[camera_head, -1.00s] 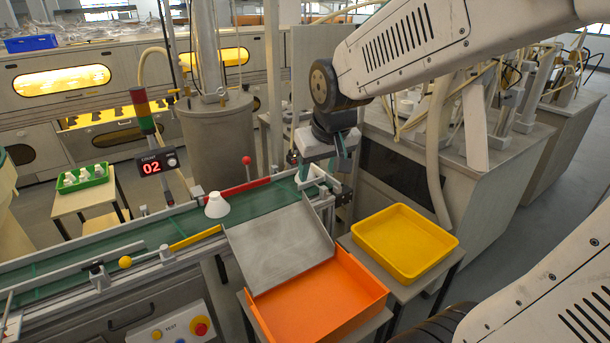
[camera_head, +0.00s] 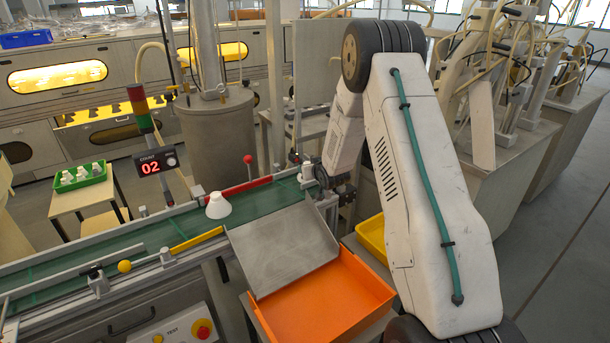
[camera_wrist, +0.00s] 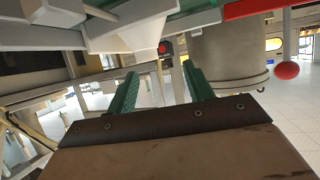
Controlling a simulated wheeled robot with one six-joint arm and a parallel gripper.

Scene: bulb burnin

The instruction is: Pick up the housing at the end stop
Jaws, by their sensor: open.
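A white cone-shaped housing (camera_head: 217,206) stands upright on the green conveyor belt (camera_head: 120,250), beside the grey sloping plate. In the wrist view, which looks upside down, a pale flared shape that looks like the housing (camera_wrist: 140,35) hangs near the top, beyond the fingers and apart from them. My gripper (camera_wrist: 160,88) shows two green fingers spread apart with nothing between them. In the head view the gripper is hidden or too small to make out behind my arm near the belt's right end.
An orange tray (camera_head: 325,300) and a yellow tray (camera_head: 371,238), partly covered by my arm, stand in front of the belt. A red-knobbed lever (camera_head: 248,160) stands behind the housing. A count display (camera_head: 157,162) reads 02. A green tray (camera_head: 80,177) holds several white pieces.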

